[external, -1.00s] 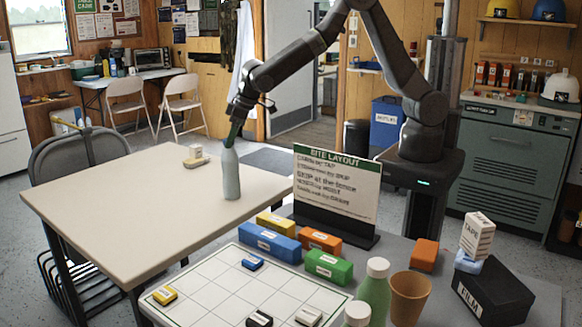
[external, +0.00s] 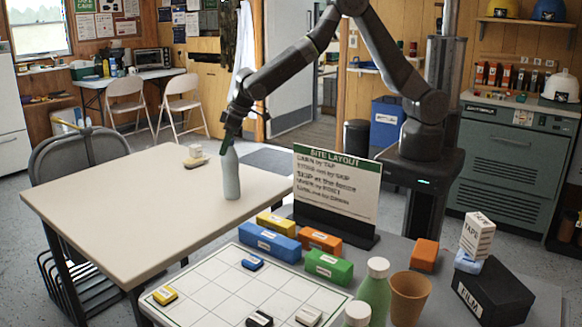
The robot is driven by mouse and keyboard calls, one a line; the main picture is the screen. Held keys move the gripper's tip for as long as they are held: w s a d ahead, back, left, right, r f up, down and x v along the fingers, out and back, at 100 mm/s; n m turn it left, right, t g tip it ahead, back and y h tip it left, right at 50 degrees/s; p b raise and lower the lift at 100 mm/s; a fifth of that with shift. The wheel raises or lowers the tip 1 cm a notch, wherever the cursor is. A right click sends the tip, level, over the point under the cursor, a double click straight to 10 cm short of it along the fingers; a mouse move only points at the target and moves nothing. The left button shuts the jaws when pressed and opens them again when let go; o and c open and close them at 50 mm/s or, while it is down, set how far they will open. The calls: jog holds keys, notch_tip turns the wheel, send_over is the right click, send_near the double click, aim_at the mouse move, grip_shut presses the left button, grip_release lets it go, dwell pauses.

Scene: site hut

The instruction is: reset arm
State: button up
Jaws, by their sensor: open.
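My gripper (external: 230,136) hangs from my dark arm above the beige table, at the top of a pale grey-green bottle (external: 231,176). The bottle stands upright near the table's right corner. The fingers are open and look to be at or just above the bottle's neck; I cannot tell whether they touch it. The arm reaches left from its column behind the sign.
The beige table (external: 120,190) is mostly clear, with a small item (external: 195,161) at its back. A site layout sign (external: 336,190) stands right of the bottle. In front are a grid board (external: 215,290), coloured blocks, a green bottle (external: 374,293), a brown cup (external: 409,298) and a film box (external: 490,295).

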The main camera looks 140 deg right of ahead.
notch_tip(320, 180, down, 2)
jog(key=shift+f, duration=0.1)
jog(key=shift+a+r, duration=0.1)
jog(key=shift+r, duration=0.25)
jog(key=b+v, duration=0.2)
jog(key=v, duration=0.9)
jog(key=p+x, duration=0.2)
jog(key=x, duration=1)
jog(key=shift+f, duration=0.1)
notch_tip(320, 180, up, 10)
jog(key=shift+r+b, duration=0.15)
jog(key=shift+b, duration=0.55)
jog(key=s+d+m+p, duration=0.1)
jog(key=s+d+p, duration=0.1)
jog(key=s+d, duration=1.35)
notch_tip(320, 180, down, 10)
jog(key=w+p, duration=0.1)
jog(key=shift+p, duration=0.35)
